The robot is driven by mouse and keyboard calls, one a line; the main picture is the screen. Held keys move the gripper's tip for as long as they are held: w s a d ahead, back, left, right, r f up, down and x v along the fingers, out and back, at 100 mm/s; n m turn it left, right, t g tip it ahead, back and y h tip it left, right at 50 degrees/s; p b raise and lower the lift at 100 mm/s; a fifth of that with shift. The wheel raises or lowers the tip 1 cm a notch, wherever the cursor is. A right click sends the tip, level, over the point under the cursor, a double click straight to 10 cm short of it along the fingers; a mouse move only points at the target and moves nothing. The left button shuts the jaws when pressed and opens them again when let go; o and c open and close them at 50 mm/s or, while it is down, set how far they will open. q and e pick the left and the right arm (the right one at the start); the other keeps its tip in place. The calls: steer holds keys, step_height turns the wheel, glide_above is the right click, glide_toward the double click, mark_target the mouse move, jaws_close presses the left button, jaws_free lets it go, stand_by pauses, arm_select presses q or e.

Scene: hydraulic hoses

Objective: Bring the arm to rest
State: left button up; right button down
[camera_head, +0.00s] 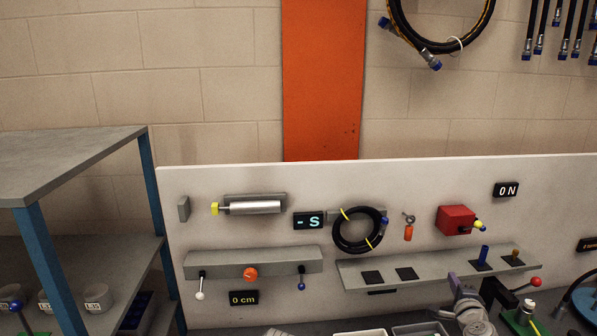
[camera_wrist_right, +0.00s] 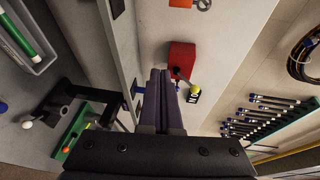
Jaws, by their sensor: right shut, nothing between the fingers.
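My right gripper (camera_head: 456,284) shows at the bottom of the head view, in front of the white board and just below the grey shelf. In the right wrist view its two dark fingers (camera_wrist_right: 160,75) lie together, shut with nothing between them. Beyond the fingertips is a red block (camera_wrist_right: 181,58) with a yellow-tipped fitting; it also shows on the board in the head view (camera_head: 455,219). The lower arm is cut off by the frame edge. My left gripper is not in view.
The board (camera_head: 380,190) carries a coiled black hose (camera_head: 336,236), a cylinder (camera_head: 255,208) and a narrow shelf (camera_head: 440,266) with small fittings. Trays (camera_head: 420,329) and a green holder (camera_head: 519,321) lie near my right arm. A blue-framed rack (camera_head: 75,165) stands left.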

steer(key=s+a+f+n+g+y+b, duration=0.1)
steer(key=a+f+n+g+y+b, duration=0.15)
steer(key=a+f+n, duration=0.5)
steer(key=s+a+f+n+g+y+b, duration=0.1)
steer(key=a+f+n+g+y, duration=0.2)
steer(key=a, duration=0.8)
steer(key=s+a+f+n+g+y+b, duration=0.15)
steer(key=a+f+n, duration=0.25)
steer(key=a+f, duration=0.45)
steer(key=s+a+f+n+g+h+b, duration=0.2)
steer(key=s+a+f+n+g, duration=0.2)
steer(key=s, duration=0.5)
steer(key=s+a+f+n+g+h+b, duration=0.1)
steer(key=s+a+f+n+g, duration=0.3)
steer(key=s, duration=0.5)
steer(key=shift+a+f+n+g+h+b, duration=0.15)
steer(key=shift+f+n+g+h+b, duration=0.35)
steer(key=shift+n+h, duration=0.45)
steer(key=shift+r, duration=0.1)
